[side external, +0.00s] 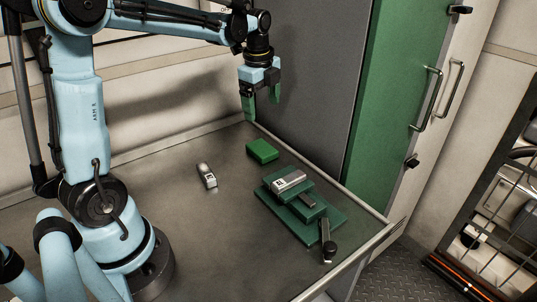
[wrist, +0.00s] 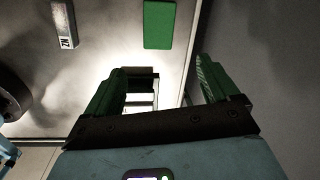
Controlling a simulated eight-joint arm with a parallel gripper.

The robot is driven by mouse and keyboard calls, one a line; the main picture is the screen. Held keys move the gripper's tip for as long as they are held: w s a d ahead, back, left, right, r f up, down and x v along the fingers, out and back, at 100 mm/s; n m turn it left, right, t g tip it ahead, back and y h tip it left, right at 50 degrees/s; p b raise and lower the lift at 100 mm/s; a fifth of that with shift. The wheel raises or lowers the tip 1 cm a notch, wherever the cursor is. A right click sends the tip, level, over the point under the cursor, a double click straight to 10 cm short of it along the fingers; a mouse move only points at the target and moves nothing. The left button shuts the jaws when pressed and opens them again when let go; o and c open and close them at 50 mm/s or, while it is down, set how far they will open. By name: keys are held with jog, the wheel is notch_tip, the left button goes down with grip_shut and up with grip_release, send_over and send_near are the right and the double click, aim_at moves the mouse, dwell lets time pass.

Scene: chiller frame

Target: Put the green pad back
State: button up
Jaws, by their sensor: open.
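The green pad (side external: 262,151) lies flat on the grey table, near its back edge, as a small bright green block. It also shows in the wrist view (wrist: 159,25), at the top centre, beyond my fingers. My gripper (side external: 262,106) is open and empty, with its two green fingers pointing down, above and behind the pad and apart from it. In the wrist view my gripper's fingers (wrist: 160,85) are spread wide with nothing between them. A dark green stepped fixture (side external: 330,222) stands on the table to the right of the pad.
A grey labelled block (side external: 290,181) lies on top of the fixture, and a black-handled clamp or lever (side external: 327,240) is at its front. A second grey labelled block (side external: 207,176) lies left of the pad. A dark grey panel (side external: 318,80) rises behind the table.

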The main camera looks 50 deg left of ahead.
jog(key=s+d+f+n+t, duration=0.1)
jog(key=s+d+n+t, duration=0.5)
jog(key=s+d+n, duration=0.5)
jog(key=d+n, duration=0.3)
jog(key=n, duration=0.1)
jog(key=shift+h, duration=0.3)
